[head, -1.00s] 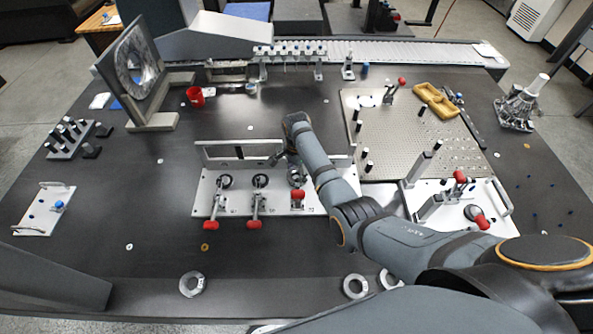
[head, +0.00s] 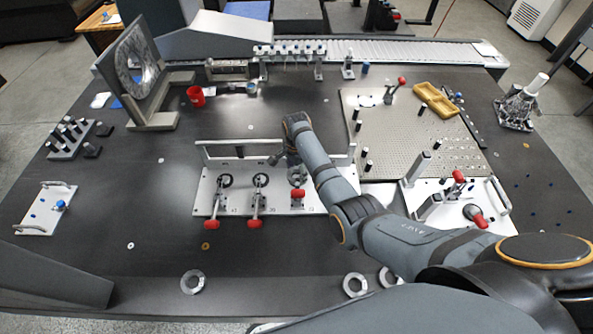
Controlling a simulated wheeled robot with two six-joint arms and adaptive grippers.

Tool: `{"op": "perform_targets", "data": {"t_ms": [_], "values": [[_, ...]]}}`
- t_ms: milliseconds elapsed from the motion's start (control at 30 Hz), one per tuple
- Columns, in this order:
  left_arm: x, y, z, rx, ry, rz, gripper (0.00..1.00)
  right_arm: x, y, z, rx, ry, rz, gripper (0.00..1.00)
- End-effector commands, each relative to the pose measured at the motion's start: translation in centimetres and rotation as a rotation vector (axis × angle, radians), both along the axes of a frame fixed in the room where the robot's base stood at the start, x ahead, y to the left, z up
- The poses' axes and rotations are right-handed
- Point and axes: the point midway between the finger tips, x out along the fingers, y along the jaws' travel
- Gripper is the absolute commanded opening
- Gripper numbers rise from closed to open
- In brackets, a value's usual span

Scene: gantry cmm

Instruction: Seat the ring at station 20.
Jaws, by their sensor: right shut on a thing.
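The white station plate (head: 275,205) lies mid-table with a row of stations, each with a red-handled toggle clamp (head: 256,222). The labels are too small to read for certain; the rightmost station seems to be station 20. My right gripper (head: 287,160) points down at that station, close over it, and is partly hidden by my own wrist and forearm. A grey ring (head: 297,174) shows at the gripper, shut in its jaws. I cannot tell whether the ring touches the station's seat. My left gripper is not in view.
Loose rings lie along the front edge: one at the left (head: 193,282), one in the middle (head: 355,285), and another partly hidden by my arm. A perforated plate (head: 415,135) with posts stands right. A red cup (head: 196,96) stands behind. The table left of the station plate is mostly clear.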

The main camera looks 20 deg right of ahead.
Motion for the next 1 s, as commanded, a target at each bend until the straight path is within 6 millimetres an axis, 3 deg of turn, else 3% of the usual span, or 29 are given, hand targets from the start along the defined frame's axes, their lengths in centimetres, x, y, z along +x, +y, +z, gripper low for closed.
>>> {"op": "perform_targets", "data": {"t_ms": [1000], "values": [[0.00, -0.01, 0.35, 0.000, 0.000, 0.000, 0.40, 0.06, 0.00, -0.18, 0.000, -0.001, 0.000, 0.15]]}}
